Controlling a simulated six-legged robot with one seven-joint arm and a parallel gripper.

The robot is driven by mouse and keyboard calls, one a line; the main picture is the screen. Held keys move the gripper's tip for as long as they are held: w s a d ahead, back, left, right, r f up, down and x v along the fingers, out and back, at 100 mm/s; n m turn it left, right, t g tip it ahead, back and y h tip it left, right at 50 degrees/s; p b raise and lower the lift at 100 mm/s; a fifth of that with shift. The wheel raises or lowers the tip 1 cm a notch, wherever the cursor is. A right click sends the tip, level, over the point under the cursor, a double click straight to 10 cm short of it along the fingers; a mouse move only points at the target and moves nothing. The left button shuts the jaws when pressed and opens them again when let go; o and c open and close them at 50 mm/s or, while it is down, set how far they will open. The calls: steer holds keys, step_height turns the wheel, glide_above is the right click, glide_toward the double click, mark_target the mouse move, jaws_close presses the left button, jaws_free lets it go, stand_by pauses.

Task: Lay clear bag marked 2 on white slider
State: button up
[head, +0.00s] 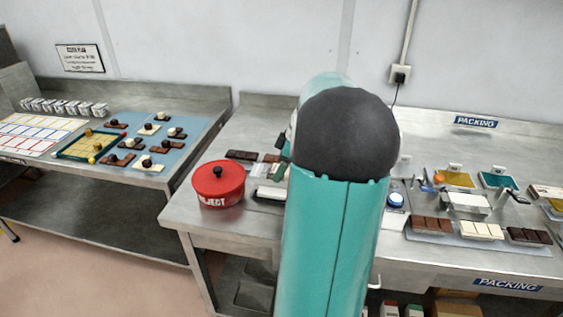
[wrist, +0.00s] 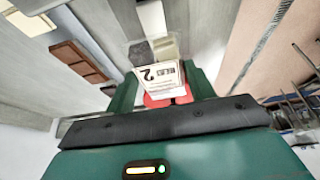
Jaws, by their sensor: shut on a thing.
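My gripper (wrist: 163,90) shows in the wrist view with its green fingers shut on the clear bag marked 2 (wrist: 160,76). The bag's white label with a black 2 faces the camera, and its clear part reaches out past the fingertips. In the head view my arm covers most of the gripper and the bag. A white flat piece (head: 271,193), which looks like the white slider, lies on the bench right of the red pot, partly behind my arm. A white strip (wrist: 152,18) beyond the bag in the wrist view may be the same piece.
The red REJECT pot (head: 218,184) stands near the bench's left front corner. Dark chocolate bars (head: 241,155) lie behind it. A separate table (head: 180,95) at left holds moulds and chocolates.

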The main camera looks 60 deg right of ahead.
steer(key=shift+s+f, duration=0.2)
steer(key=shift+f, duration=0.2)
steer(key=shift+w+f, duration=0.1)
steer(key=shift+f, duration=2.2)
steer(key=shift+d+f, duration=0.1)
steer(key=shift+f, duration=0.15)
steer(key=o, duration=1.1)
steer(key=shift+o, duration=0.2)
steer(key=v, duration=1.4)
